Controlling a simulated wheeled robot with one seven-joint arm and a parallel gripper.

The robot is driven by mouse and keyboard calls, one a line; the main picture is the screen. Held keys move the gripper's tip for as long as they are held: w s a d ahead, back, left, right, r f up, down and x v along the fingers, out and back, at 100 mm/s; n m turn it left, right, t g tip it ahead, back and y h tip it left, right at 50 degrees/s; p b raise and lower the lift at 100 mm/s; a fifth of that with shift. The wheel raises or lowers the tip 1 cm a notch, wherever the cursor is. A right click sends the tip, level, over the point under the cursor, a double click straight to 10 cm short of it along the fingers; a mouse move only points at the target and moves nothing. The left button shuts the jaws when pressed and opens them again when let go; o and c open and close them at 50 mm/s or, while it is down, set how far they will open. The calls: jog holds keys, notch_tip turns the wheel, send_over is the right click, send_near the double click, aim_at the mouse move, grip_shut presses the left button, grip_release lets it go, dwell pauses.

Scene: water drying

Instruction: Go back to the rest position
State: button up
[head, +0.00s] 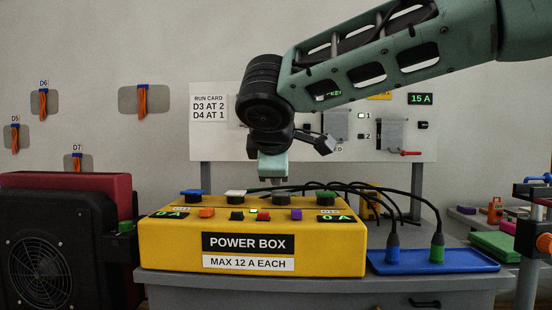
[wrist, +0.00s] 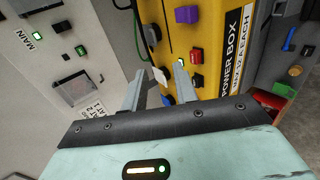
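My gripper (head: 273,180) hangs pointing down over the back part of the yellow power box (head: 180,244). In the wrist view its two fingers (wrist: 160,74) stand apart with nothing held between them. The power box (wrist: 209,50) shows beyond the fingers, with a white cap and a blue cap near them. In the head view the fingertips are small, and I cannot tell whether they touch anything.
The box carries several coloured caps and buttons; both displays read 0 A. A blue plug (head: 393,248) and a green plug (head: 437,247) stand on a blue tray (head: 470,262) at right, their black cables arching behind the box. A black fan unit (head: 50,250) stands left. A white panel (head: 230,140) stands behind.

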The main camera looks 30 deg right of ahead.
jog(key=shift+v, duration=0.85)
jog(key=s+a+f+g+y, duration=0.2)
jog(key=s+a+f, duration=0.25)
jog(key=f, duration=0.35)
jog(key=s+a+f+g+y, duration=0.2)
jog(key=s+a+f, duration=0.25)
jog(key=f, duration=0.45)
jog(key=s+a+f+m+g+y, duration=0.1)
jog(key=s+a+f+m+g, duration=0.15)
jog(key=s+f, duration=0.4)
jog(key=s+a+f+m+g+y, duration=0.1)
jog(key=s+a+f+g+y, duration=0.15)
jog(key=s+f, duration=0.45)
notch_tip(320, 180, up, 29)
jog(key=s+p, duration=0.1)
jog(key=p, duration=2.7)
jog(key=shift+s+a+h, duration=0.35)
jog(key=shift+a, duration=0.1)
